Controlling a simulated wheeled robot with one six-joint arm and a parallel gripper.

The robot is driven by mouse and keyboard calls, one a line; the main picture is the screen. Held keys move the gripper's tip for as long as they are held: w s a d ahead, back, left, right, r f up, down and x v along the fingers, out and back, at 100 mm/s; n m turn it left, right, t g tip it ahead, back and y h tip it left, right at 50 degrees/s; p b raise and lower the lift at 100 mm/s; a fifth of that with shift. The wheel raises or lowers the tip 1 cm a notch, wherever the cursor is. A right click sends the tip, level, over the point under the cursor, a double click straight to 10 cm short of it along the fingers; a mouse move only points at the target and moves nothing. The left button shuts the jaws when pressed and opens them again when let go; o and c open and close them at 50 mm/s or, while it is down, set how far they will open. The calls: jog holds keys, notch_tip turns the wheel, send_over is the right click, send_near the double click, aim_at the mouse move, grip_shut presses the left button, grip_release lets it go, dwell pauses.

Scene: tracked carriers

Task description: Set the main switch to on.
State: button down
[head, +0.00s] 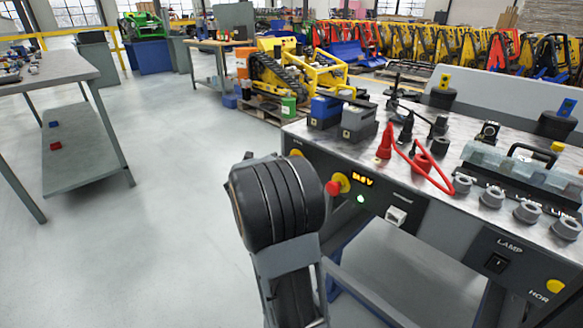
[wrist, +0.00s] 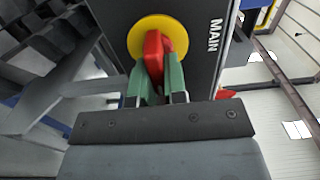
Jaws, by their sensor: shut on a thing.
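The main switch shows in the wrist view as a red knob (wrist: 153,48) on a round yellow plate (wrist: 181,32). The white word MAIN stands beside it on the dark panel (wrist: 203,62). My gripper (wrist: 157,80) has its green fingers on both sides of the red knob and is shut on it. The knob's bar runs nearly upright in this view, with a slight tilt. In the head view my arm hides my gripper; a small yellow patch (head: 296,153) shows at the panel's left end, and I cannot tell if it is the main switch.
A red button on a yellow collar (head: 334,187), a lit display (head: 362,181) and a lit green lamp (head: 361,199) sit on the bench front. A LAMP rocker (head: 496,263) is further right. Red cables (head: 418,165) lie on the bench top. The floor at left is open.

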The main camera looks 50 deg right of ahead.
dwell(0.3)
jog(key=c, duration=1.2)
grip_release()
jog(key=shift+o, duration=0.2)
jog(key=shift+a, duration=0.15)
jog(key=w+a+p, duration=0.1)
jog(key=a+p, duration=0.2)
jog(key=a, duration=1)
jog(key=shift+a, duration=0.25)
